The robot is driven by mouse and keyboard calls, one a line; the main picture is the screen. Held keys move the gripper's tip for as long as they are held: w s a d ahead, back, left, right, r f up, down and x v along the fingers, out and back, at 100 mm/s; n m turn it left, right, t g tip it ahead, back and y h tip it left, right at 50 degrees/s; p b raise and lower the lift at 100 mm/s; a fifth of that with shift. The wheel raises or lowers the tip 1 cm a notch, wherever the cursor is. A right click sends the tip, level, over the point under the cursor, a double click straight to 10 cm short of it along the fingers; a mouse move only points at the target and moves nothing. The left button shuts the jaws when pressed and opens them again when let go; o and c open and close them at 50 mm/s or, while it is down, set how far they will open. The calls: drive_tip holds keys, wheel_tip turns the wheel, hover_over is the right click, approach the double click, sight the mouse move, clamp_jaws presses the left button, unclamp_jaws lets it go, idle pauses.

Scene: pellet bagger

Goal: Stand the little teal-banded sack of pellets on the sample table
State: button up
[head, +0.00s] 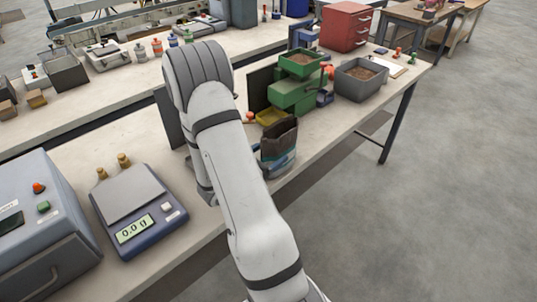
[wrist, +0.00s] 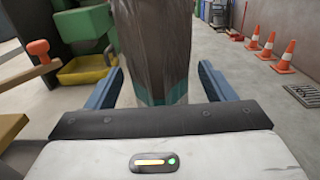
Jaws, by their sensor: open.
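The little sack (head: 279,138) stands upright on the near bench beside the green machine, close to the bench's front edge. Its upper part is dark and its teal band is low down. My arm hides part of it in the head view. In the wrist view the sack (wrist: 153,40) stands between the two blue fingers of my gripper (wrist: 160,75). The fingers are open, with a gap visible on each side of the sack. I cannot tell which surface is the sample table.
The green machine (head: 296,92) with a yellow tray (head: 270,116) stands just beyond the sack. A grey bin of pellets (head: 345,85) is to its right. A scale (head: 130,200) reading 0.0 g and a grey box (head: 40,225) occupy the near left. Orange cones (wrist: 268,46) stand on the floor.

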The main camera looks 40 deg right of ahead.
drive_tip(key=shift+a+r, duration=0.1)
drive_tip(key=shift+r, duration=0.05)
drive_tip(key=a, duration=0.3)
drive_tip(key=a+b, duration=0.1)
drive_tip(key=a, duration=0.3)
drive_tip(key=s+a, duration=0.1)
drive_tip(key=a, duration=0.3)
drive_tip(key=shift+a+b, duration=0.25)
drive_tip(key=shift+b, duration=0.05)
drive_tip(key=s+a+r+m+g+y, duration=0.2)
drive_tip(key=s+r+m+g+y, duration=0.1)
drive_tip(key=s+m+y, duration=0.25)
drive_tip(key=s+a+r+m+g+y, duration=0.2)
drive_tip(key=s+m+y, duration=0.2)
drive_tip(key=s+m, duration=0.25)
drive_tip(key=a+r+m+t+y, duration=0.6)
drive_tip(key=a+y, duration=0.2)
drive_tip(key=a, duration=0.3)
drive_tip(key=shift+s+a+r+m+t, duration=0.25)
drive_tip(key=shift+s+r+m+t, duration=0.05)
drive_tip(key=shift+s+r+m, duration=0.1)
drive_tip(key=shift+y, duration=0.25)
drive_tip(key=shift+c, duration=0.4)
